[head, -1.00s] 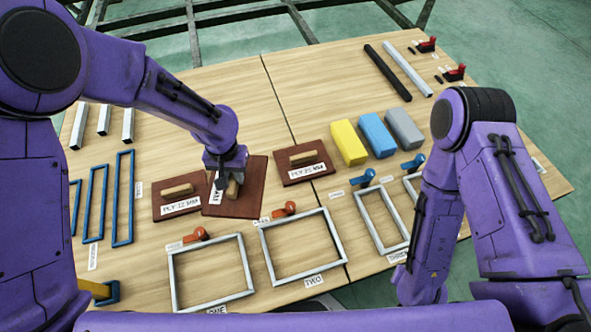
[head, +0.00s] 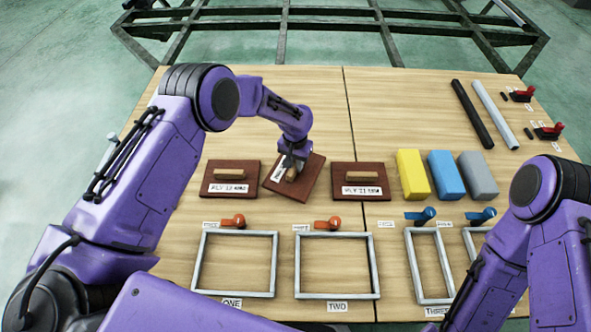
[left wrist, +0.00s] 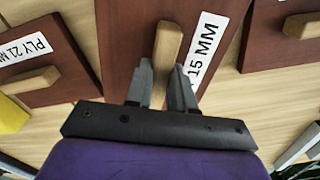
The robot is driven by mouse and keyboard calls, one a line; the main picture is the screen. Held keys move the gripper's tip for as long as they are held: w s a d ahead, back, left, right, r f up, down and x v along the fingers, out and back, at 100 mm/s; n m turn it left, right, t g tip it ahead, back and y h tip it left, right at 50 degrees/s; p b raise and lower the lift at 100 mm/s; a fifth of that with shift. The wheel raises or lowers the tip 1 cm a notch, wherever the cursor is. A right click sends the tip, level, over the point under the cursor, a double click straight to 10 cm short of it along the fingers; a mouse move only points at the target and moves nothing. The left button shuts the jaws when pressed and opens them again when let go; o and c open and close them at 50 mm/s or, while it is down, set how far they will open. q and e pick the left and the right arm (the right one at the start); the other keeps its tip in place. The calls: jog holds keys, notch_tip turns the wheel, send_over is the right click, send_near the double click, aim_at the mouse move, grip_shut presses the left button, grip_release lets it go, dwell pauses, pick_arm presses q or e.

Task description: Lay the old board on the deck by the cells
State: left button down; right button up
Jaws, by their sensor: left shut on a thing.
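A brown board (head: 308,183) with a pale wooden handle and a label ending in "15 MM" is in the middle of the head view, turned at an angle. My left gripper (head: 291,168) is shut on its handle. In the left wrist view the fingers (left wrist: 160,82) are on either side of the handle (left wrist: 168,42). I cannot tell whether the board touches the table. Steel-framed cells lie in front, among them cell ONE (head: 196,268) and cell TWO (head: 298,268). My right gripper is out of view; only its arm shows.
Brown boards PLY 12 MM (head: 232,166) and PLY 21 MM (head: 352,168) flank the held board. Yellow (head: 411,174), blue (head: 445,175) and grey (head: 478,175) blocks stand to the right. A dark steel frame (head: 440,17) stands beyond.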

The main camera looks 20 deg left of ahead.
aim_at(295, 164)
pick_arm(q)
notch_tip(295, 164, down, 3)
jog(key=shift+r, duration=0.15)
jog(key=shift+w+f, duration=0.15)
jog(key=shift+f, duration=0.1)
jog(key=shift+f+b, duration=0.1)
jog(key=shift+b, duration=0.25)
jog(key=c, duration=1)
grip_release()
jog(key=shift+r+p, duration=0.3)
jog(key=shift+r, duration=0.05)
notch_tip(295, 164, up, 12)
jog(key=shift+f+p, duration=0.2)
jog(key=shift+p, duration=0.5)
